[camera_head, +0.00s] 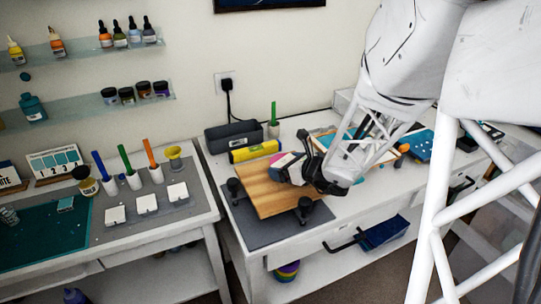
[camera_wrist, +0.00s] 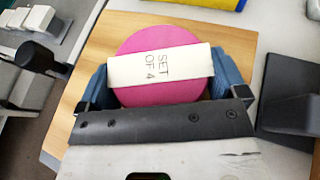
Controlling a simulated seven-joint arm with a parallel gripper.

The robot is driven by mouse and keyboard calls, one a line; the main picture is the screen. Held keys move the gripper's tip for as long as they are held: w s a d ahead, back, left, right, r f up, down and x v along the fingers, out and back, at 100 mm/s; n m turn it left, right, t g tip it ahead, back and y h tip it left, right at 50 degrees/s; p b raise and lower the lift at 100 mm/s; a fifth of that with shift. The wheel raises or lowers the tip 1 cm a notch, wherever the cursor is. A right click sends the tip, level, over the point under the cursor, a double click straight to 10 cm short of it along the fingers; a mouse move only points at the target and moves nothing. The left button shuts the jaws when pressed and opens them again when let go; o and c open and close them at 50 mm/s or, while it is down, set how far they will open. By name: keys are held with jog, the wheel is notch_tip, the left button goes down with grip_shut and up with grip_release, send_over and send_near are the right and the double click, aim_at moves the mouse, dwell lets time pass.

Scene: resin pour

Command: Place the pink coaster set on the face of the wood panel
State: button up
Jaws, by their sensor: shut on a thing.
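The pink coaster set (camera_wrist: 160,38) is a round pink disc stack with a white band (camera_wrist: 160,67) reading "SET OF 4". It lies between the two blue-grey fingers of my gripper (camera_wrist: 162,78), which is shut on it in the wrist view. In the head view the set (camera_head: 288,166) is small and partly hidden by my gripper (camera_head: 300,174). The wood panel (camera_head: 262,194) is a light brown board lying flat on a dark mat; it also shows in the wrist view (camera_wrist: 84,62). The set is over the panel's face; I cannot tell whether it touches.
Black clamp-like posts stand at the panel's left (camera_head: 233,187) and front (camera_head: 305,208) edges. A yellow level (camera_head: 254,151) and a dark bin (camera_head: 234,134) lie behind. The dark mat (camera_head: 272,232) is bare in front. A second bench (camera_head: 120,240) stands left.

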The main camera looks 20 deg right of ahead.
jog(key=shift+f, duration=0.2)
jog(key=o, duration=0.8)
jog(key=shift+c, duration=0.2)
jog(key=shift+r, duration=0.2)
jog(key=shift+v, duration=3.75)
jog(key=shift+a, duration=0.1)
